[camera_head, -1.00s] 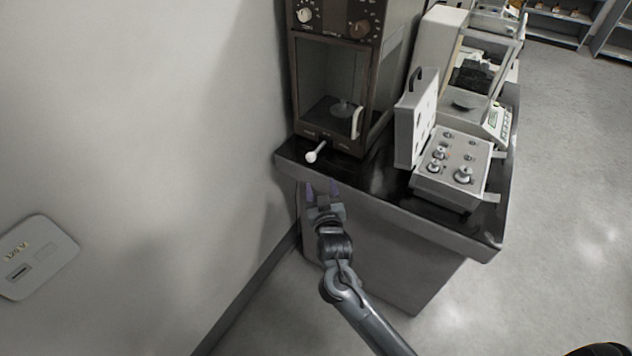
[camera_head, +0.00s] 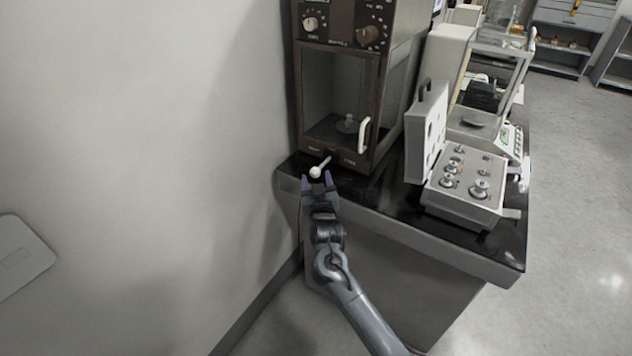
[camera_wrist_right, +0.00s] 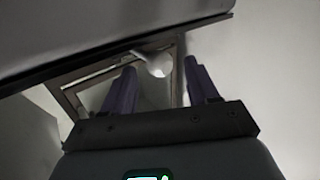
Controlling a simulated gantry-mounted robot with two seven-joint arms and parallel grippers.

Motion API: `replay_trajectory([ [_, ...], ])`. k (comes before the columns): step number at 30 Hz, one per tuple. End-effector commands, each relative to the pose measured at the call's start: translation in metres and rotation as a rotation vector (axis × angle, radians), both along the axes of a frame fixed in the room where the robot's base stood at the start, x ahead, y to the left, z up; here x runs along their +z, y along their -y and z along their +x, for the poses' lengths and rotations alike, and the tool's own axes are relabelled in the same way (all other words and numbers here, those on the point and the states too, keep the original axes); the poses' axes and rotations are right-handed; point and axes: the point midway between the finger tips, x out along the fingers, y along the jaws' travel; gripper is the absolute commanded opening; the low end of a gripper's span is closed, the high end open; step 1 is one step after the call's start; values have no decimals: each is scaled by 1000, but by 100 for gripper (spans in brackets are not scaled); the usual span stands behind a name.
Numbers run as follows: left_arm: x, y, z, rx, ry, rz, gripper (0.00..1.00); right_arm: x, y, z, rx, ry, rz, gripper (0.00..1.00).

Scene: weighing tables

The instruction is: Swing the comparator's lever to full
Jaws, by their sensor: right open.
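The comparator (camera_head: 345,85) is a tall dark-brown cabinet with a glass front, standing at the back left of the bench. Its lever (camera_head: 316,172) is a short rod with a white ball end, sticking out low on the front. My right gripper (camera_head: 317,182) is open, its purple fingertips just in front of and around the ball. In the right wrist view the lever's ball (camera_wrist_right: 158,64) shows between and beyond the two fingers (camera_wrist_right: 158,85); I cannot tell whether they touch it. My left gripper is not in view.
An open weight case (camera_head: 465,190) with several metal weights stands right of the comparator on the black bench (camera_head: 400,215). A white balance (camera_head: 490,110) is behind it. A plain wall (camera_head: 150,150) is close on the left.

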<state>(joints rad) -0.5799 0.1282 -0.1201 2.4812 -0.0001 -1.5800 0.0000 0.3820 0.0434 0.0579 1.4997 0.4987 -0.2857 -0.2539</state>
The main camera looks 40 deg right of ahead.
Motion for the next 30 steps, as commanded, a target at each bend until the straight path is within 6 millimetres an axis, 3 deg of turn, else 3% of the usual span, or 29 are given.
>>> replay_trajectory([
  [6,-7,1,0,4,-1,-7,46,-1,8,13,-1,0,0,59],
  [16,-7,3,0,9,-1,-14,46,0,10,15,0,0,0,59],
  [27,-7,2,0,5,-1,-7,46,0,9,15,0,0,0,4],
  [30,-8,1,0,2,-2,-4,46,0,9,15,0,0,0,0],
])
